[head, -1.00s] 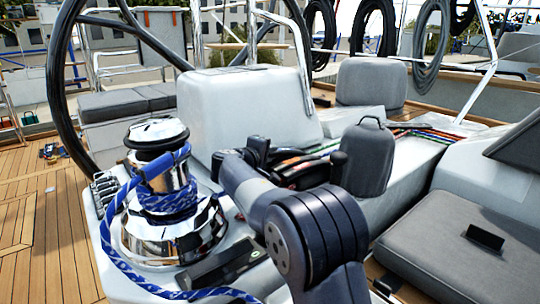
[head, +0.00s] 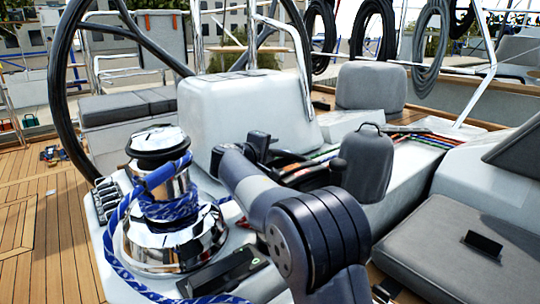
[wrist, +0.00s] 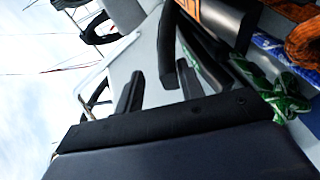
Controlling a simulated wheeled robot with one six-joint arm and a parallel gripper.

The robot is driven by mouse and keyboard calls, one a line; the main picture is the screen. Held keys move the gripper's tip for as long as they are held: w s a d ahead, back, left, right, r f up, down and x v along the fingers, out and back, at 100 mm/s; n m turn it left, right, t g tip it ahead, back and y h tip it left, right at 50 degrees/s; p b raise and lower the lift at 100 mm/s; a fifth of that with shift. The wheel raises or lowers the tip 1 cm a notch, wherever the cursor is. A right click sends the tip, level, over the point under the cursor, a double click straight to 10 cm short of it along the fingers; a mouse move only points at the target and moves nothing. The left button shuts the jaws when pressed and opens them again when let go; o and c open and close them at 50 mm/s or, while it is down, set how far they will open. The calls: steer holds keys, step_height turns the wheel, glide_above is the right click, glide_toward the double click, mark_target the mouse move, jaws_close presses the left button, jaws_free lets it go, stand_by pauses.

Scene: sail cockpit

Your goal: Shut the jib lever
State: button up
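In the wrist view my gripper (wrist: 160,92) shows two dark fingers standing apart, with no object clearly held between them. A black curved handle (wrist: 167,48) rises just beyond the fingers. Beside it is a dark lever body (wrist: 222,25) with an orange marked patch; I cannot read it, so I cannot tell which lever is the jib lever. In the head view dark lever parts (head: 292,172) show behind my arm, at the head of the coloured ropes. My arm's end hides much of this group.
A chrome winch (head: 165,235) wrapped in blue rope stands left of my arm. A white pedestal (head: 250,115) rises behind, near the black wheel (head: 62,100). A grey bag (head: 367,165) stands just right of the levers. Green rope (wrist: 285,95) lies close in the wrist view.

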step_height(320, 180, up, 7)
steer(key=shift+f+p, duration=0.1)
steer(key=shift+p, duration=1.05)
steer(key=shift+c, duration=0.4)
